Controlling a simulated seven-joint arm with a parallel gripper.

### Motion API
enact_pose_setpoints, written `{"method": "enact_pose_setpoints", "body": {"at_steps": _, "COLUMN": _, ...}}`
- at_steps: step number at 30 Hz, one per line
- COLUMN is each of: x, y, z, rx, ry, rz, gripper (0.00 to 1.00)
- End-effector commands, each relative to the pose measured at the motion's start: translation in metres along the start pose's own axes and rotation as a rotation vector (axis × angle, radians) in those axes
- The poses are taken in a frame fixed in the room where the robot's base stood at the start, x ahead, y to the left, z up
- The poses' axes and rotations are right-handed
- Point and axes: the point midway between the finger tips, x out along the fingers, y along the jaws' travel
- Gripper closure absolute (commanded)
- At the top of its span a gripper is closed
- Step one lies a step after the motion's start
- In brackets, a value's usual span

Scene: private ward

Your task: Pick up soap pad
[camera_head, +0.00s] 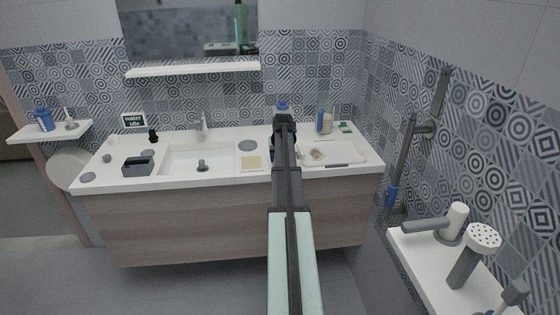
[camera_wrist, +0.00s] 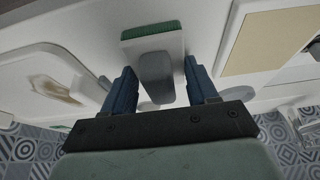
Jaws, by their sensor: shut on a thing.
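The soap pad, which I take to be the white block with a green edge (camera_wrist: 150,46) and a grey piece below it, is between my fingertips in the wrist view. My gripper (camera_wrist: 158,68) is shut on it, with a blue finger on each side. In the head view my gripper (camera_head: 283,108) is over the back of the washbasin counter, seen from behind, and my arm hides the pad there. I cannot tell from the pictures whether the pad is clear of the counter.
A dish with a brownish piece (camera_head: 317,153) lies right of my arm on the counter. A beige square (camera_head: 251,163) lies left of it, near the basin (camera_head: 180,158). Bottles (camera_head: 324,122) stand at the back right. A shelf (camera_head: 190,69) and a tiled wall bound the back.

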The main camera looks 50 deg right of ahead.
Motion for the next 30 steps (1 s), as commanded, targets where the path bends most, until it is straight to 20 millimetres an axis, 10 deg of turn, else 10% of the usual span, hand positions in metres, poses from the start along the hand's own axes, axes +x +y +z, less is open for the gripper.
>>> {"method": "enact_pose_setpoints", "body": {"at_steps": 11, "x": -0.008, "y": 0.000, "z": -0.004, "rx": 0.000, "ry": 0.001, "rz": 0.000, "gripper": 0.73}}
{"method": "enact_pose_setpoints", "body": {"at_steps": 30, "x": -0.089, "y": 0.000, "z": -0.037, "rx": -0.001, "ry": 0.000, "rz": 0.000, "gripper": 0.73}}
